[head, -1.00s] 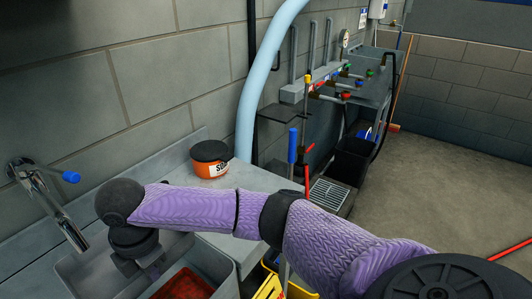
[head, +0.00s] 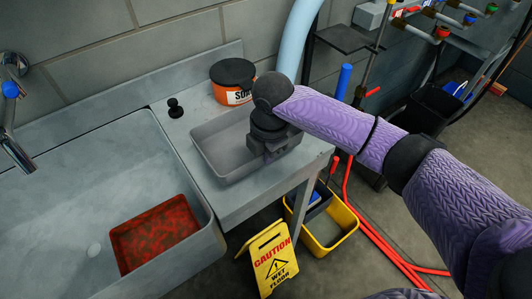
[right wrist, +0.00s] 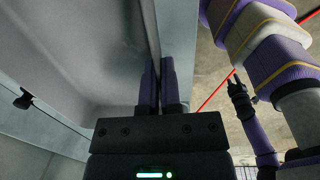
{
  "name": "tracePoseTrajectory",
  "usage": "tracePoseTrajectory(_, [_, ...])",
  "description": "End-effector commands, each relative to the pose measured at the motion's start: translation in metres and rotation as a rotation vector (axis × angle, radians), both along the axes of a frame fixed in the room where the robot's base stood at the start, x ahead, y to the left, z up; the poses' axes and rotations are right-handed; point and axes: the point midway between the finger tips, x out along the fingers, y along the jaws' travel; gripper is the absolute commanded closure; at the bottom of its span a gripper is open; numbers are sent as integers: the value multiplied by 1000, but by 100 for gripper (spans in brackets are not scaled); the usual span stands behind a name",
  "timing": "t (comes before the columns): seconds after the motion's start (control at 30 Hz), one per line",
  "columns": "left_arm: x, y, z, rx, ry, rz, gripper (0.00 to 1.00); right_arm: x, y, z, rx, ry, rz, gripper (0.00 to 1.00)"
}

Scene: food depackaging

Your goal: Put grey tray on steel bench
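The grey tray (head: 215,133) is an empty, shallow rectangular box. It is upright over the steel bench (head: 225,208), right of the sink, and appears to rest on it. My right gripper (head: 262,157) is at the tray's right side. In the right wrist view my right gripper (right wrist: 160,85) has its fingers closed on the rim of the grey tray (right wrist: 95,60), one on each side of the wall.
The sink (head: 60,190) holds a red-stained tray (head: 153,234). An orange tub (head: 233,85) with a dark lid and a black plug (head: 175,108) stand behind the grey tray. A yellow caution sign (head: 272,258) and yellow bucket (head: 330,240) are on the floor beside the bench.

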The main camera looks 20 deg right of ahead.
Motion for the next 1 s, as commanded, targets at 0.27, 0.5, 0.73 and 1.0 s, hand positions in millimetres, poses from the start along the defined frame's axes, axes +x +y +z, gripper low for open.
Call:
tracePoseTrajectory(0.27, [-1,5,-7,7,3,-3,61,0,0,-24,1,-2,1,100])
tracePoseTrajectory(0.5, [0,2,-7,2,0,-4,61,0,0,-27,0,0,0,92])
tracePoseTrajectory(0.73, [0,-1,-7,-2,-1,-2,61,0,0,-27,0,-1,0,61])
tracePoseTrajectory(1.0, [0,-2,-4,-5,-2,-1,61,0,0,-16,1,-3,-1,61])
